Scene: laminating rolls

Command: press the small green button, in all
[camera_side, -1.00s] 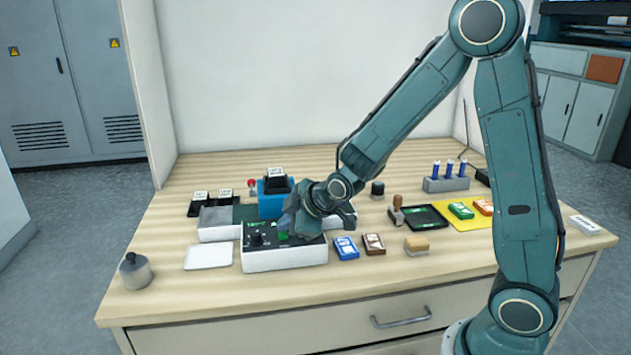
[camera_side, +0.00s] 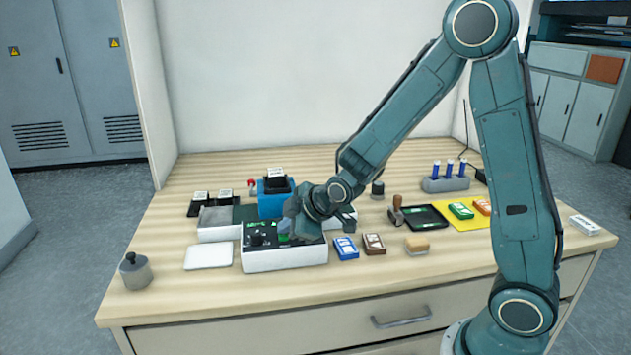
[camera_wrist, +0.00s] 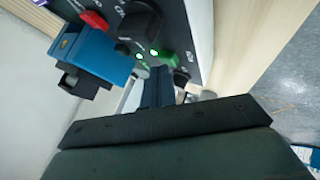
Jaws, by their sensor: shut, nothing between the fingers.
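The control box (camera_side: 285,259) is white with a dark top and stands at the front left of the table. In the wrist view the small green button (camera_wrist: 168,61) shows on its dark panel, beside a black knob (camera_wrist: 140,24) and two lit green dots. My gripper (camera_side: 285,230) is shut and empty, pointing down over the panel, and hides the button in the side view. In the wrist view my gripper's fingertips (camera_wrist: 156,72) are right by the button. I cannot tell whether they touch it.
A blue holder (camera_side: 272,204) stands just behind the box. A white tray (camera_side: 209,255) lies to its left. Blue and brown packs (camera_side: 346,248) lie close to its right. The table's front left is mostly clear except for a metal weight (camera_side: 135,271).

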